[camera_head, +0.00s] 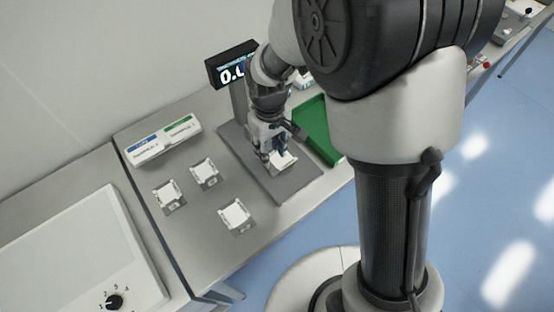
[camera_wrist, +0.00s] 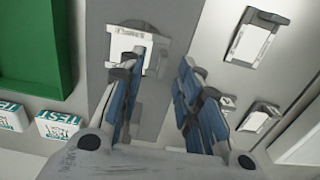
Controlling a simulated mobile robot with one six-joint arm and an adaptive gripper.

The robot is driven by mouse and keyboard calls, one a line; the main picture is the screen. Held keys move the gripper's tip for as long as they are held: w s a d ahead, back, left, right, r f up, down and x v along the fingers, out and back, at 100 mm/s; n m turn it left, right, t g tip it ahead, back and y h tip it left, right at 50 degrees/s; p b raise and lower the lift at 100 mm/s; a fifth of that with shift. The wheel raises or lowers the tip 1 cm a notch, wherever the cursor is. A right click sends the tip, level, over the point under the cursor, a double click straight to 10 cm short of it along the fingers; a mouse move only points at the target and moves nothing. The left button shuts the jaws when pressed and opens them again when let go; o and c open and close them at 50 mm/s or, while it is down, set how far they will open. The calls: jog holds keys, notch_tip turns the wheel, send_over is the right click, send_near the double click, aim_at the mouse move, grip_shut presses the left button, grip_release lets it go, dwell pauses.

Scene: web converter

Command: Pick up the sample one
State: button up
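Several white square samples in grey holders are in view; I cannot read which is sample one. One sample (camera_head: 283,160) lies on the grey plate of the scale (camera_head: 291,186). My gripper (camera_head: 272,155) points down just above it and partly hides it. In the wrist view my gripper (camera_wrist: 165,62) is open, with nothing between its blue-padded fingers. That sample (camera_wrist: 126,46) shows beyond the left fingertip, partly covered by it. Three other samples lie on the table left of the scale: one at the left (camera_head: 168,195), one behind (camera_head: 205,173), one in front (camera_head: 235,214).
A box with blue and green labels (camera_head: 163,142) stands behind the table samples. The scale's display (camera_head: 232,67) rises behind the plate. A green tray (camera_head: 321,131) is right of the scale. Small TEST boxes (camera_wrist: 60,128) show at the wrist view's left. Bare table surrounds the samples.

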aim_at(278, 164)
jog(key=f, duration=0.2)
jog(key=f+b, duration=0.1)
jog(key=f, duration=0.1)
jog(key=a+f+b, duration=0.1)
jog(key=f, duration=0.1)
jog(key=shift+w+f, duration=0.15)
jog(key=shift+f, duration=0.15)
jog(key=shift+c, duration=0.4)
grip_shut()
